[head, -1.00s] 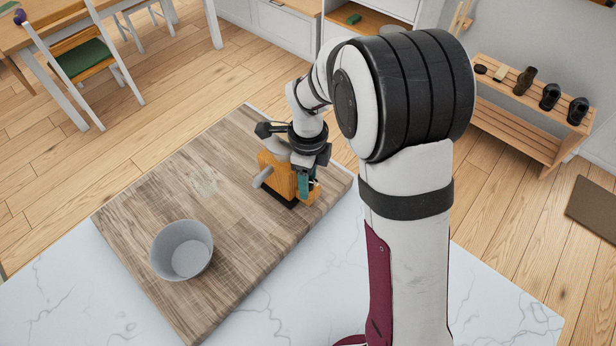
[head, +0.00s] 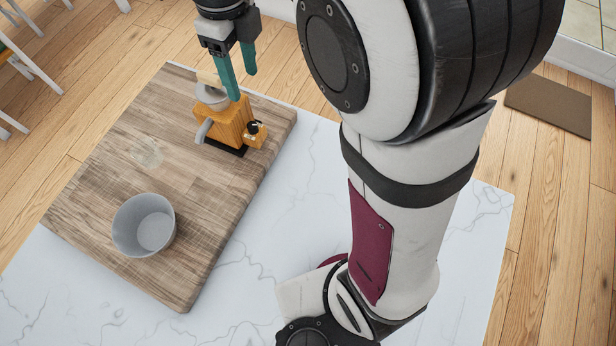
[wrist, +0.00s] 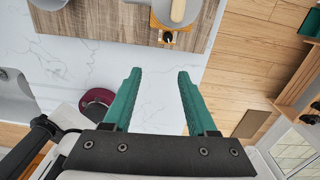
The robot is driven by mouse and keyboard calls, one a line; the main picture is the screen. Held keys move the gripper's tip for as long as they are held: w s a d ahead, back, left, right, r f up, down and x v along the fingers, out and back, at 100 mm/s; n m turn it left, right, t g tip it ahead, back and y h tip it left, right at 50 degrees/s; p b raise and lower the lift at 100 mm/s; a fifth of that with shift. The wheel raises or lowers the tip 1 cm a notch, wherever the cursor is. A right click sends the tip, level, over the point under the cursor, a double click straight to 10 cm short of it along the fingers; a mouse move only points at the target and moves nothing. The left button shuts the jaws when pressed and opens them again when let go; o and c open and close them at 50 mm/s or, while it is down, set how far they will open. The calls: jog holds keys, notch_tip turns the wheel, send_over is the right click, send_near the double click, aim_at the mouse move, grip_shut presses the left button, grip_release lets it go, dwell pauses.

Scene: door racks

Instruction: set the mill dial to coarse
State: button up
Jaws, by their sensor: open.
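The mill (head: 228,122) is an orange wooden block with a grey hopper on top, a grey spout on its left and a black base. It stands near the far right edge of the wooden board. Its dial (head: 253,128) is a small black knob on an orange ledge at the right; its setting is too small to read. The mill (wrist: 179,22) and dial (wrist: 167,38) also show at the top of the wrist view. My gripper (head: 241,84), with teal fingers, is open and empty, above the mill in the head view. In the wrist view my gripper (wrist: 157,75) has nothing between its fingers.
A grey bowl (head: 144,225) stands on the wooden board (head: 185,255), nearer than the mill. The board lies on a white marble counter (head: 290,190), clear to the right of the mill. Beyond the counter's edge is wooden floor with a brown mat (head: 550,104).

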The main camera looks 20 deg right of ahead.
jog(key=s+d+f+n, duration=0.1)
jog(key=s+f+n, duration=0.1)
jog(key=s+n, duration=0.8)
jog(key=s+d+f+n+y, duration=0.1)
jog(key=s+d+f+n, duration=0.1)
jog(key=s+n, duration=0.8)
jog(key=s, duration=0.2)
jog(key=shift+s+f+n+y, duration=0.15)
jog(key=shift+s+n+y, duration=0.15)
jog(key=shift+d, duration=0.1)
notch_tip(320, 180, up, 3)
jog(key=m+h, duration=0.2)
jog(key=m, duration=2)
send_over(252, 125)
notch_tip(252, 125, down, 14)
jog(key=shift+f, duration=0.6)
